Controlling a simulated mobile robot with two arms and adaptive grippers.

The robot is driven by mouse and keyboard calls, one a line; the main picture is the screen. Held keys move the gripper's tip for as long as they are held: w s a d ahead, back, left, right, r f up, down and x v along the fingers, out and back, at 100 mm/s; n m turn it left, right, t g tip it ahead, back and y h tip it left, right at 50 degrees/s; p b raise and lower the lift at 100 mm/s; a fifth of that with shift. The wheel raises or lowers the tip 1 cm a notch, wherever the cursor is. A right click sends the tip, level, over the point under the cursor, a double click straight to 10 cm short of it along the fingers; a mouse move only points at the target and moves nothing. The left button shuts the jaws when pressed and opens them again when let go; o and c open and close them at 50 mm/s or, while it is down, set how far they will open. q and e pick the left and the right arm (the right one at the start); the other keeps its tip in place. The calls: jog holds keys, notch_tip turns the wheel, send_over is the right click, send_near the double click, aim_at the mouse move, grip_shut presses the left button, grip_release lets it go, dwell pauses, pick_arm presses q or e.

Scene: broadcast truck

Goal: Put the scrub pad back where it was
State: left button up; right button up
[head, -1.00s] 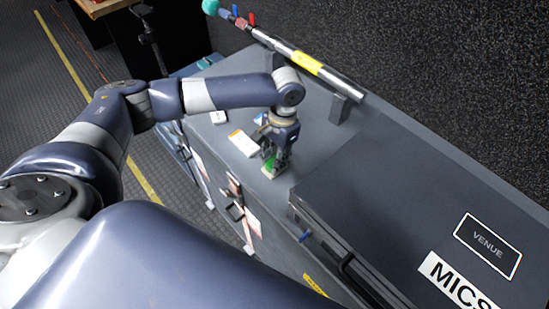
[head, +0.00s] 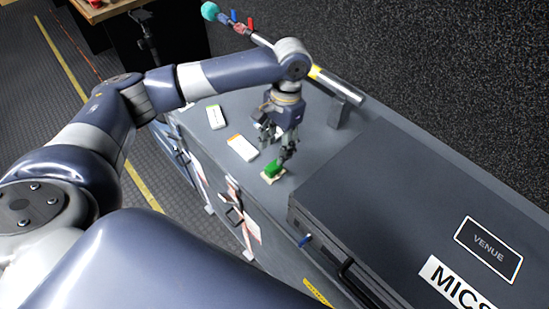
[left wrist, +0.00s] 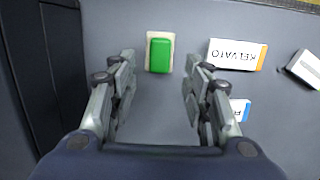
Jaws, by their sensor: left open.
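The scrub pad (head: 273,169) is a green block on a pale base, lying flat on the grey case top near its front edge, left of the MICS case. The left wrist view shows it whole, green on a cream border (left wrist: 160,54), ahead of my fingers and touched by neither. My left gripper (head: 276,147) is open and empty, above and behind the pad in the head view. Its two fingers stand wide apart in the left wrist view (left wrist: 158,95). My right gripper does not show.
A white KELVATO box (head: 242,147) lies beside the pad, with another white box (head: 216,117) farther left. The dark MICS case (head: 400,210) stands to the right. A pole (head: 335,85) rests on supports along the back. Bare grey surface lies between the pad and the MICS case.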

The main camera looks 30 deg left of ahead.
pick_arm(q)
jog(key=r, duration=0.5)
jog(key=shift+w+d, duration=0.15)
jog(key=shift+w, duration=0.2)
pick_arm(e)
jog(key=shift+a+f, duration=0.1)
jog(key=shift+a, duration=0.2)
pick_arm(q)
jog(key=shift+s+f, duration=0.1)
jog(key=shift+f, duration=0.1)
